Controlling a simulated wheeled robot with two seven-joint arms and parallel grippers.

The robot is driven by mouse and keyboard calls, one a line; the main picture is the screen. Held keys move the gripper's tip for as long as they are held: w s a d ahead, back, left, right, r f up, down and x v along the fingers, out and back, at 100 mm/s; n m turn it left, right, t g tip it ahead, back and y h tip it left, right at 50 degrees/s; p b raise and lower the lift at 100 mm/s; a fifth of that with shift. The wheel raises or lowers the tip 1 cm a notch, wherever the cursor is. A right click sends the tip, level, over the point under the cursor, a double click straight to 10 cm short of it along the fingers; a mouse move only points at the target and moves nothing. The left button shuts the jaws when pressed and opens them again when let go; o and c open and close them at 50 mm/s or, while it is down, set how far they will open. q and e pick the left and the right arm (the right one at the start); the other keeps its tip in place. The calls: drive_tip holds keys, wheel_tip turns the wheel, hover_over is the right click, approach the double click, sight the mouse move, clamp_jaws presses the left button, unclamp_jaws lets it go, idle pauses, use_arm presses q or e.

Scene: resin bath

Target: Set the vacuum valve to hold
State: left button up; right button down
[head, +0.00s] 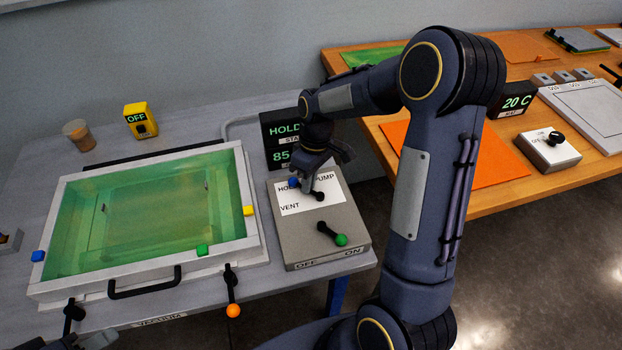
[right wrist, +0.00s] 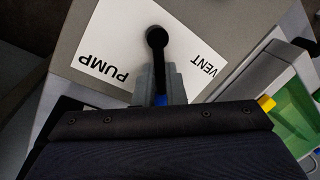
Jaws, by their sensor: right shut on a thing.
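The vacuum valve is a black lever (head: 319,196) with a blue tip (head: 294,183) on a grey control box (head: 300,244). Its label plate (head: 300,205) reads HOLD, PUMP and VENT. The lever lies toward the HOLD corner. My right gripper (head: 306,183) is shut on the lever near its blue tip. In the right wrist view the fingers (right wrist: 160,88) flank the lever, with the black pivot knob (right wrist: 157,38) ahead and the blue part (right wrist: 160,101) between them; the HOLD word is hidden there. Part of my left gripper (head: 97,340) shows at the bottom left edge.
A status display (head: 284,130) behind the box reads HOLD and 85. A green-knobbed lever (head: 341,240) sits on the box front, toward ON. Left is the green resin bath (head: 255,225) with clamps. An orange mat (head: 480,165) lies on the wooden table.

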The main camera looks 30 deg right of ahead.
drive_tip(key=shift+a+n, duration=0.1)
drive_tip(key=shift+n, duration=0.3)
drive_tip(key=c, duration=1.5)
unclamp_jaws()
drive_tip(key=shift+r, duration=0.15)
drive_tip(key=r, duration=0.2)
drive_tip(key=d+r, duration=0.1)
drive_tip(key=r, duration=0.4)
drive_tip(key=shift+w+d+r, duration=0.15)
drive_tip(key=shift+w+r, duration=0.05)
drive_tip(key=shift+w, duration=0.15)
